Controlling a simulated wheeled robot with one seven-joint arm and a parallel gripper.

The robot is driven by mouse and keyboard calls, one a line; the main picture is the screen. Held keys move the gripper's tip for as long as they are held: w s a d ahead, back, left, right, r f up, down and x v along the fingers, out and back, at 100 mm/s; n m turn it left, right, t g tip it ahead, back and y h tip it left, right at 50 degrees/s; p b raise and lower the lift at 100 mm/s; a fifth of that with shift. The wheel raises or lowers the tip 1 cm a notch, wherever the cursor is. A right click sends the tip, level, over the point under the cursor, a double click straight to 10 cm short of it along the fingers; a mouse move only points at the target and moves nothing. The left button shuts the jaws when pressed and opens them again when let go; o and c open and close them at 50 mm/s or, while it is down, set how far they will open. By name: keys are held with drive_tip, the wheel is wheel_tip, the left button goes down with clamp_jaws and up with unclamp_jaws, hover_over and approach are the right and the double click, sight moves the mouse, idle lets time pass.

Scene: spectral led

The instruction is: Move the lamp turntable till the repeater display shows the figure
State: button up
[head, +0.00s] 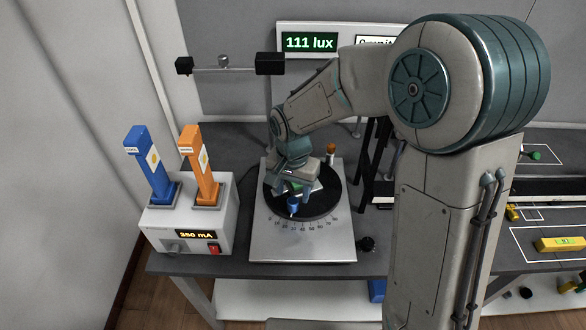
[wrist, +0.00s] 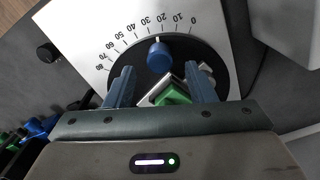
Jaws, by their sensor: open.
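The lamp turntable is a black disc (head: 319,211) on a light grey plate (head: 280,242) with a printed scale along its front edge. A blue knob (head: 293,206) stands near the disc's front rim; in the wrist view the knob (wrist: 159,55) sits by the scale, around 20. My gripper (head: 297,188) is over the disc; in the wrist view its two blue fingers (wrist: 163,88) are apart, with the knob beyond them and between them in the picture. A green block (wrist: 172,94) on a pale holder shows between the fingers. The repeater display (head: 309,42) reads 111 lux.
A white power box (head: 190,229) reading 350 mA, with a blue and an orange module upright on it, stands left of the plate. A black knob (head: 366,244) sits right of the plate.

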wheel_tip(320, 180, up, 9)
idle(1.5)
